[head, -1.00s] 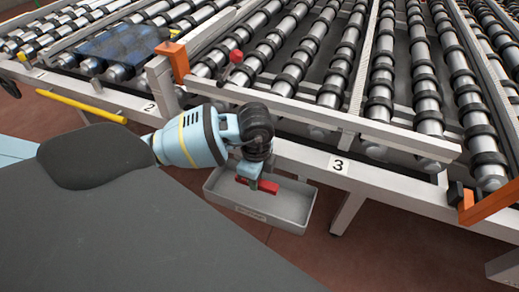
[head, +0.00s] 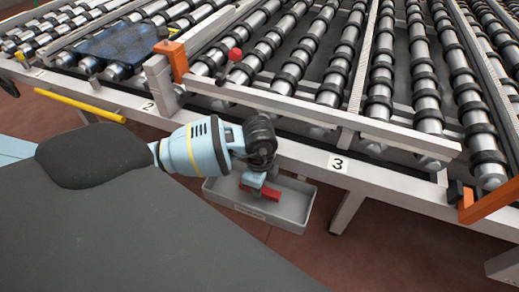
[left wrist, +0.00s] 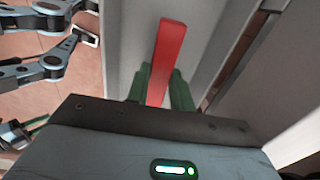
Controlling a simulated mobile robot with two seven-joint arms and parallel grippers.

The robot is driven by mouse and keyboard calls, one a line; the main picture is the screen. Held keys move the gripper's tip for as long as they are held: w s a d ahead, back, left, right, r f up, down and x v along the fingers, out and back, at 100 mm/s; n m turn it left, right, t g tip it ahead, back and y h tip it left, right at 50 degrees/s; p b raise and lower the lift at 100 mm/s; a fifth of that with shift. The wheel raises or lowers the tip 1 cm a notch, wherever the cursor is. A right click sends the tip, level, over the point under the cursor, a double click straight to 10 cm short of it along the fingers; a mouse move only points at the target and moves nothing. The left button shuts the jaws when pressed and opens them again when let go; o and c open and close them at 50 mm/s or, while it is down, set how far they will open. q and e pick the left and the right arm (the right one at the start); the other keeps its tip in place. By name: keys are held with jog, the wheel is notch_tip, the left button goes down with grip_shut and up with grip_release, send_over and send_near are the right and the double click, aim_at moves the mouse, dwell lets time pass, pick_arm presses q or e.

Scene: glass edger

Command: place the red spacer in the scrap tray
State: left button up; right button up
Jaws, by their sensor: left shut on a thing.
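The red spacer (head: 265,192) is a small red bar at my left gripper (head: 254,184), in or just over the grey scrap tray (head: 293,214). The left wrist view shows the red spacer (left wrist: 169,58) between the green fingers of my left gripper (left wrist: 162,88), which are shut on it. The pale tray floor (left wrist: 127,45) lies behind it; I cannot tell whether the spacer touches it.
The tray hangs by the conveyor's white front rail (head: 300,155), beside the label 3. Roller lanes (head: 330,60) fill the back. A dark glass sheet (head: 120,40) lies on rollers at the far left. A red knob (head: 235,54) stands above the rail.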

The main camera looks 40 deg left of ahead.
pick_arm(q)
jog(key=shift+f, duration=0.45)
pick_arm(e)
jog(key=shift+s+a+f, duration=0.1)
pick_arm(q)
jog(key=o, duration=0.9)
pick_arm(e)
jog(key=shift+s, duration=0.15)
pick_arm(q)
jog(key=shift+o, duration=0.2)
jog(key=shift+r, duration=0.15)
notch_tip(320, 180, up, 13)
jog(key=p, duration=0.1)
pick_arm(e)
jog(key=shift+w+r, duration=0.75)
jog(key=shift+r, duration=0.15)
